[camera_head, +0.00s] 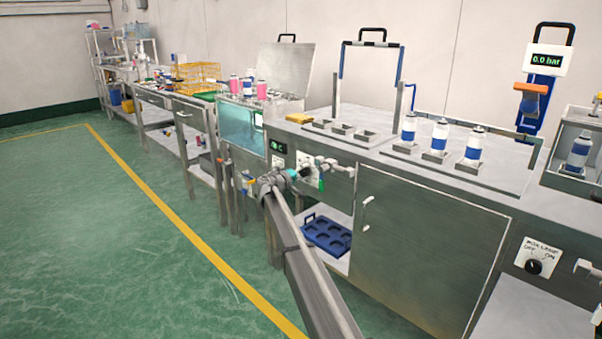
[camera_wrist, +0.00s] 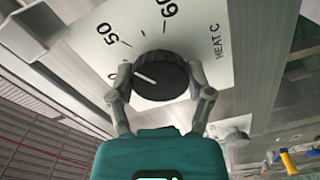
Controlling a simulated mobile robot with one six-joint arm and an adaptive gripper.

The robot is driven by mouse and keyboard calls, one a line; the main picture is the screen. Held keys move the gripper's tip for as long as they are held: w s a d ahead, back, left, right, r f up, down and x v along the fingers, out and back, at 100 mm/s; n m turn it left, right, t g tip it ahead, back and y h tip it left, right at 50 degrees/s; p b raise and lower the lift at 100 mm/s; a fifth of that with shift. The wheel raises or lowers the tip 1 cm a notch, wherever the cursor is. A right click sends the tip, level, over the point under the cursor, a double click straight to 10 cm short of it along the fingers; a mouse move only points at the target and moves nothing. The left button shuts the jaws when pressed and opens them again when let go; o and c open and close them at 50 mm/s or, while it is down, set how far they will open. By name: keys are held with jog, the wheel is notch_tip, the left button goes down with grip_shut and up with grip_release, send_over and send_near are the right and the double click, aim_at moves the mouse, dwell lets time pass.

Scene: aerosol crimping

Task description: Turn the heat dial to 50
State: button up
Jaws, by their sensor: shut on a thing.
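The heat dial (camera_wrist: 161,76) is a black ridged knob on a white plate (camera_wrist: 205,30) marked "HEAT C", with 0, 50 and a higher number printed around it. Its white pointer line aims close to the 0 mark, away from the 50. My gripper (camera_wrist: 160,84) has one finger on each side of the dial and is shut on it. In the head view my gripper (camera_head: 301,172) is at the cabinet front under the bath, and the dial is hidden there. A small dark display (camera_head: 278,147) with green characters sits left of it.
A glass-fronted water bath (camera_head: 241,128) stands just left, with pink cans above it. A blue tray (camera_head: 326,235) lies on the shelf below. The green floor in front is clear.

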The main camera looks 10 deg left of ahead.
jog(key=o, duration=1.1)
jog(key=shift+w, duration=0.1)
jog(key=shift+o, duration=0.2)
jog(key=shift+s+a, duration=0.1)
jog(key=shift+s, duration=0.1)
jog(key=v, duration=1.1)
jog(key=shift+s+a, duration=0.25)
